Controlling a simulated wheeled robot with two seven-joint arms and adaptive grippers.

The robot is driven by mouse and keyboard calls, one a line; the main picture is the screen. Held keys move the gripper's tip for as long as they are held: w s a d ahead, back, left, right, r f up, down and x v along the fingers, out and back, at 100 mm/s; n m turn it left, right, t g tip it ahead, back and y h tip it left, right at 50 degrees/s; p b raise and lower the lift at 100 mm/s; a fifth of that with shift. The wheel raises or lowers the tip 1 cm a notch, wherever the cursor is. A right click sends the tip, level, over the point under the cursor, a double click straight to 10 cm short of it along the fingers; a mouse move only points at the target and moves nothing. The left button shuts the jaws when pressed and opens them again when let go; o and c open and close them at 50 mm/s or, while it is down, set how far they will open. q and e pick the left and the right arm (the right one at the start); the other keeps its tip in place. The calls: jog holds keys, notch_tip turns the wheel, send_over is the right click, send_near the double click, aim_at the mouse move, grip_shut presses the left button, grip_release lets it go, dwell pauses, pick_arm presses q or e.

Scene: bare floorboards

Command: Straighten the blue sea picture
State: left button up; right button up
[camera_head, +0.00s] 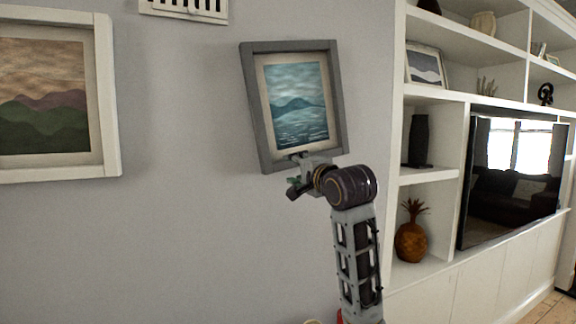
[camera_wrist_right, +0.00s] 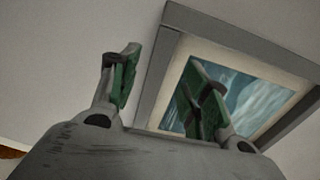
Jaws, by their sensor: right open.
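The blue sea picture (camera_head: 298,105) hangs on the grey wall in a grey frame with a pale mat. It is tilted, its top leaning left and its bottom edge rising to the right. My right gripper (camera_head: 296,186) is open at the frame's lower edge. In the right wrist view its green-padded fingers (camera_wrist_right: 163,88) stand apart, one over the wall and the other overlapping the sea picture (camera_wrist_right: 245,95). I cannot tell whether a finger touches the frame. The gripper hides part of the lower edge. My left gripper is not in view.
A white-framed mountain picture (camera_head: 108,95) hangs at left, and a white vent (camera_head: 185,8) is above. White shelving (camera_head: 430,178) with a dark vase (camera_head: 418,140), a pineapple ornament (camera_head: 410,238) and a television (camera_head: 512,180) stands at right. The wall below the pictures is clear.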

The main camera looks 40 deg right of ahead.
aim_at(287, 165)
jog(key=x, duration=0.4)
jog(key=shift+w+p, duration=0.15)
jog(key=shift+p, duration=0.2)
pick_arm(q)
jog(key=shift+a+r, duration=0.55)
pick_arm(e)
jog(key=shift+x, duration=0.85)
jog(key=c, duration=1)
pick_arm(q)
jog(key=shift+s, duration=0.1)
pick_arm(e)
jog(key=shift+a, duration=0.1)
